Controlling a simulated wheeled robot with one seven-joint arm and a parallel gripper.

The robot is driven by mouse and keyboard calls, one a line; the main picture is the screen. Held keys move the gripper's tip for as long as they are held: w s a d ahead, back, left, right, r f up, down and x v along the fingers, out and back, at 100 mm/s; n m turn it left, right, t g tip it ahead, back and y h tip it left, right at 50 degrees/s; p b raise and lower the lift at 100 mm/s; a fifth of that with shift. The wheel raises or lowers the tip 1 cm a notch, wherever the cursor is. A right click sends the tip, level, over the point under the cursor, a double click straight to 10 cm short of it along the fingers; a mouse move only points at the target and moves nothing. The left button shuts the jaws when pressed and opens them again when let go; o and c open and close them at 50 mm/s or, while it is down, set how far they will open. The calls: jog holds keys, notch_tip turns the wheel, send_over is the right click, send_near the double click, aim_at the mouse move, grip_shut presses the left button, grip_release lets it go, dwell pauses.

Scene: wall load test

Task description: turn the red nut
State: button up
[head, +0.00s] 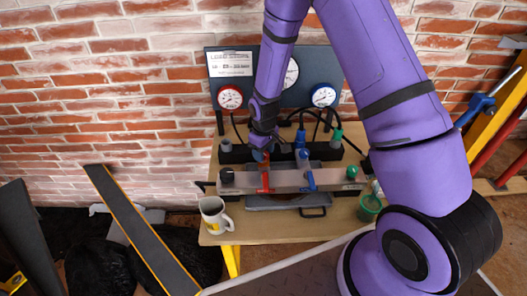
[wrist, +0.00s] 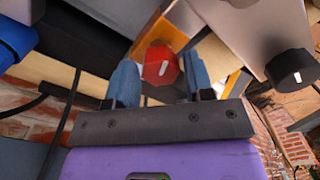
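The red nut (wrist: 160,65), a faceted red knob with a white mark on its face, shows in the wrist view between the two blue fingertips of my gripper (wrist: 161,72). In the head view my gripper (head: 262,157) points down at the bench fixture, just above a red lever (head: 265,180). The nut itself is mostly hidden there by my gripper and arm.
A grey bar (head: 290,181) with a blue lever (head: 307,170) crosses the wooden bench (head: 250,226). A mug (head: 213,214) stands front left and a green cup (head: 369,208) right. A gauge panel (head: 262,68) stands behind. A black knob (wrist: 290,70) is close at right in the wrist view.

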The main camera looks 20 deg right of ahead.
jog(key=c, duration=0.5)
jog(key=shift+m, duration=2.3)
jog(key=o, duration=0.9)
notch_tip(320, 180, up, 11)
jog(key=shift+d, duration=0.15)
